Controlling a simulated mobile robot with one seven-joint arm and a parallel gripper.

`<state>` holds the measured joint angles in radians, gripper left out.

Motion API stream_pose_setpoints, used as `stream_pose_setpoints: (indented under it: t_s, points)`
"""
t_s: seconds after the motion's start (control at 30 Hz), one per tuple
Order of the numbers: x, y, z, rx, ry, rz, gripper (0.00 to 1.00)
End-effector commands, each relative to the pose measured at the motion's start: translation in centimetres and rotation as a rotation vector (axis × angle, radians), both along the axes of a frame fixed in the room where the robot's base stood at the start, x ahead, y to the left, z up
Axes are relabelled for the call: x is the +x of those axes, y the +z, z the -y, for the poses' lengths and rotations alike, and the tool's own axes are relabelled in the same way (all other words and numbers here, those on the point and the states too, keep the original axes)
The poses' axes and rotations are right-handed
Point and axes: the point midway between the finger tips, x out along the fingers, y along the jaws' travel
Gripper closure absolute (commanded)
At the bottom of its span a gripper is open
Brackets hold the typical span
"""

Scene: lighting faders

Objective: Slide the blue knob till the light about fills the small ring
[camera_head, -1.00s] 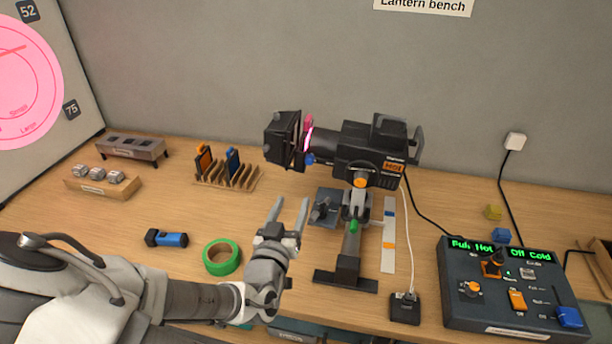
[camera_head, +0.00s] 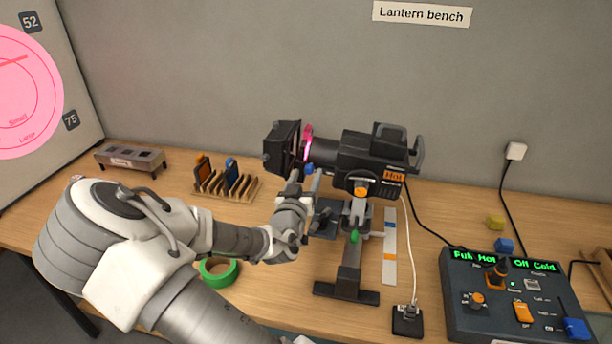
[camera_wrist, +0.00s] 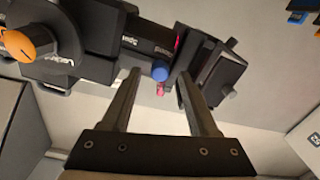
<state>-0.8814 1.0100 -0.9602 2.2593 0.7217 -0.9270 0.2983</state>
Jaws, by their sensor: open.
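The blue knob (camera_wrist: 160,71) sits on the lantern's barrel and shows between my open fingertips in the wrist view. In the head view the blue knob (camera_head: 309,169) is just above my gripper (camera_head: 303,182). My gripper (camera_wrist: 156,80) is open and empty; I cannot tell whether a finger touches the knob. The black lantern (camera_head: 350,152) stands on its post with a pink filter at its front. The pink light (camera_head: 25,90) covers the ring area of the board at the left; the small ring (camera_head: 14,92) lies inside the light and is cut by the picture's edge.
An orange knob (camera_head: 361,191) is on the lantern's side. A control box (camera_head: 470,320) stands at the right. A green tape roll (camera_head: 219,279) and a slotted rack (camera_head: 222,188) lie left of the stand. Wall space behind the lantern is free.

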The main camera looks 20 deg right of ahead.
Motion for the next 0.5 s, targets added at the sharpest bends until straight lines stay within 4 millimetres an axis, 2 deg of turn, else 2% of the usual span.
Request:
stream_pose_setpoints:
  t_s: [0.3, 0.5]
  points:
    - [0.15, -0.02, 0.15, 0.0, -0.001, 0.0, 0.42]
    - [0.14, -0.02, 0.13, 0.001, 0.0, 0.001, 0.78]
